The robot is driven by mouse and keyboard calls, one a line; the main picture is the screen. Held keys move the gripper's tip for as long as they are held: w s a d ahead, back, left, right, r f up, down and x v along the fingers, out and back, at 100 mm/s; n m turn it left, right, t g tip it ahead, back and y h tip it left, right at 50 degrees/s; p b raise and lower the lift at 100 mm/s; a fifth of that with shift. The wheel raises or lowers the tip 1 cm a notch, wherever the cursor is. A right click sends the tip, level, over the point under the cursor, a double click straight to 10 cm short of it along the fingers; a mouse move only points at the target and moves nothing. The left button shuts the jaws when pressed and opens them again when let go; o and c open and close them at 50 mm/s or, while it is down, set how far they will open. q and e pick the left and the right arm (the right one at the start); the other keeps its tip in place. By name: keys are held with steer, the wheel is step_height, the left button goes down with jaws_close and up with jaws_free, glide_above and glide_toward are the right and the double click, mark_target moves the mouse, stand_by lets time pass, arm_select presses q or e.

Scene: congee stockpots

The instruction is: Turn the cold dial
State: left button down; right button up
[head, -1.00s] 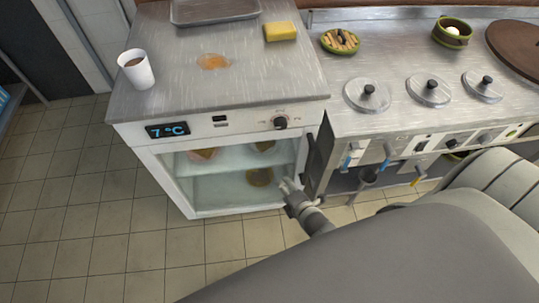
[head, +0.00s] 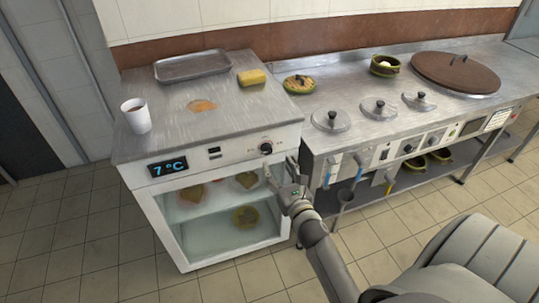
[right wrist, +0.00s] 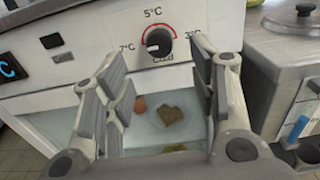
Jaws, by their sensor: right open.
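The cold dial (head: 266,148) is a dark round knob on the white front panel of the glass-front fridge (head: 213,142). The fridge's display (head: 167,167) reads 7°C. In the right wrist view the dial (right wrist: 159,42) sits under a red arc marked 7, 5 and 3°C, with a pale mark on its left side. My right gripper (head: 281,170) is open and empty, just below and in front of the dial. In the wrist view its fingers (right wrist: 158,72) spread to either side below the dial, apart from it. My left gripper is not in view.
On the fridge top are a white cup (head: 136,117), a metal tray (head: 192,66), a yellow sponge (head: 252,77) and an orange spill (head: 202,105). The stockpot counter (head: 350,146) with lidded pots adjoins on the right. Tiled floor lies in front.

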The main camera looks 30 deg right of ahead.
mark_target(268, 151)
steer(key=x, duration=0.8)
steer(key=shift+a, duration=0.15)
steer(key=c, duration=1)
